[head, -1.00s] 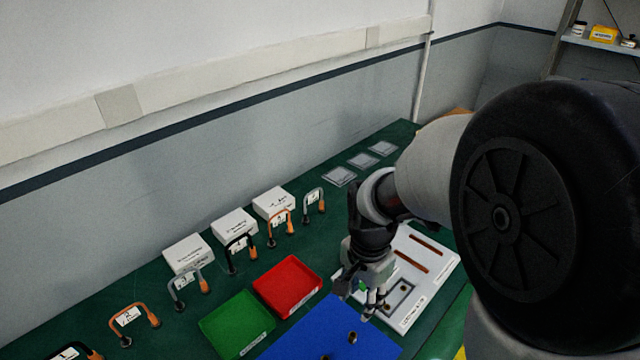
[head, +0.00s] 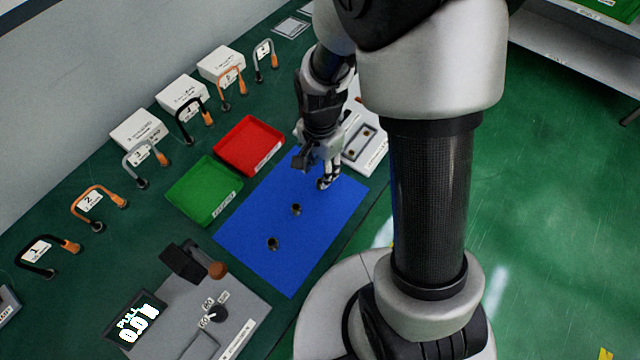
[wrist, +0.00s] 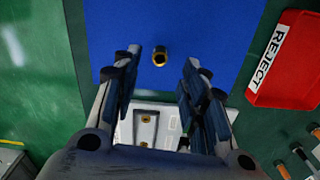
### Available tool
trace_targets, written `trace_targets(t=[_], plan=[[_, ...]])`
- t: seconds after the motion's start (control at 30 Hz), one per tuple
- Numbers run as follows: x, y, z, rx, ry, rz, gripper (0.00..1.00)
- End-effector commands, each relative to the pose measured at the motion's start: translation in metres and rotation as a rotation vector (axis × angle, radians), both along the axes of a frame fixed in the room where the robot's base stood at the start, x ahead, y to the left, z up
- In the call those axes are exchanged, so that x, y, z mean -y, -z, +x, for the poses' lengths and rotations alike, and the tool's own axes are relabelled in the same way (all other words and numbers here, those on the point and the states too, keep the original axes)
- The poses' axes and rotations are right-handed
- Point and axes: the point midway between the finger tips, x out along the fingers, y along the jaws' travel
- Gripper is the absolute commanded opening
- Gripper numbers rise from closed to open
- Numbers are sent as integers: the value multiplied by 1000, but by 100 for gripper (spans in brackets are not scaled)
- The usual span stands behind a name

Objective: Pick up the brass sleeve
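In the head view my gripper (head: 316,178) is over the mat's far right end. Two dark round pieces stand on the mat there, a nearer one (head: 273,243) and a farther one (head: 295,209); their colour is hard to tell.
A red REJECT tray (head: 249,145) and a green tray (head: 204,190) lie left of the mat. A white fixture board (head: 365,140) is behind my gripper. A grey device with a display (head: 200,315) stands at the front. Several cable loops and white boxes line the back.

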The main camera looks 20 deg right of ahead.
Motion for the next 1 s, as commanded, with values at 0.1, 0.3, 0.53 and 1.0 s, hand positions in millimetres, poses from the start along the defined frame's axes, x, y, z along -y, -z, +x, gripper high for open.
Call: trace_targets(t=[0.1, 0.3, 0.53, 1.0], plan=[[-1, 12, -1, -1, 0, 0, 40], [-2, 44, -2, -4, 0, 0, 40], [-2, 50, -1, 0, 0, 0, 40], [-1, 50, -1, 0, 0, 0, 13]])
